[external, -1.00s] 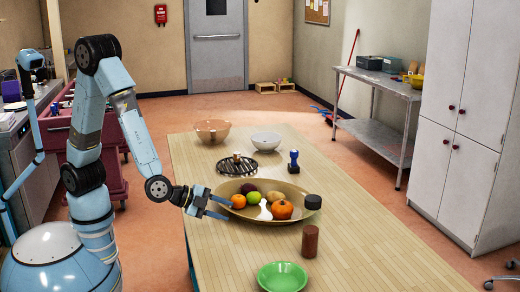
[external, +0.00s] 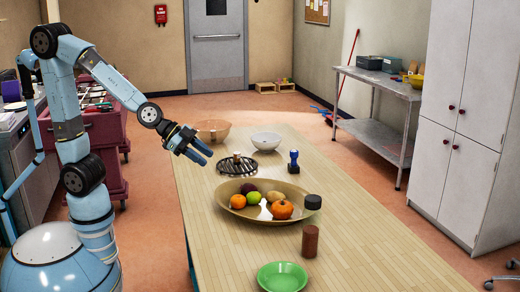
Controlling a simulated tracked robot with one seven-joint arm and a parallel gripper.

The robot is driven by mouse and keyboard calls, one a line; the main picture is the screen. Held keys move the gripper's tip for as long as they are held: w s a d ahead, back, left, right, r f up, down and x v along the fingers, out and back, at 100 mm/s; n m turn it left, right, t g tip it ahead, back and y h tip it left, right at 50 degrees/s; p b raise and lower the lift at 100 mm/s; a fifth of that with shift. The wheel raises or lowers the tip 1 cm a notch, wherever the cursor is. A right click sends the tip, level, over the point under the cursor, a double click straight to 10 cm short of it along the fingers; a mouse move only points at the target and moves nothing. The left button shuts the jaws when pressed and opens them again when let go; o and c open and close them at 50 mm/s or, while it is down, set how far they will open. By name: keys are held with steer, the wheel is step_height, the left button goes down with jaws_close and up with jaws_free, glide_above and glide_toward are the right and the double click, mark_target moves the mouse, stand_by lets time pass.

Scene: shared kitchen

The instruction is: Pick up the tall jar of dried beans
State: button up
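The tall jar (external: 310,241) stands upright near the right front of the wooden table. Its lower part is reddish brown and its dark lid (external: 312,202) sits above a part that looks clear. My gripper (external: 208,158) is in the air over the left side of the table, up and left of the jar and well apart from it. Its two blue fingers are spread, with nothing between them.
A wide tan bowl of fruit (external: 238,212) stands just behind and left of the jar. A green plate (external: 282,277) lies in front. A dark round rack (external: 222,167), a blue-handled item (external: 293,162) and two bowls are farther back. The table's right side is clear.

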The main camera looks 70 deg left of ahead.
steer(key=s+a+r+n+g+y, duration=0.2)
steer(key=s+a+n, duration=0.2)
steer(key=s+a, duration=0.6)
steer(key=s+a+r+n+g+y, duration=0.2)
steer(key=s+a+r+n, duration=0.1)
steer(key=s+a, duration=0.6)
steer(key=a+n, duration=0.1)
steer(key=a, duration=0.2)
steer(key=shift+s+a+r+n+y, duration=0.15)
steer(key=shift+s+a+n+y, duration=0.2)
steer(key=shift+s+n+y, duration=0.05)
steer(key=shift+o, duration=0.7)
steer(key=o, duration=0.7)
steer(key=shift+w, duration=0.1)
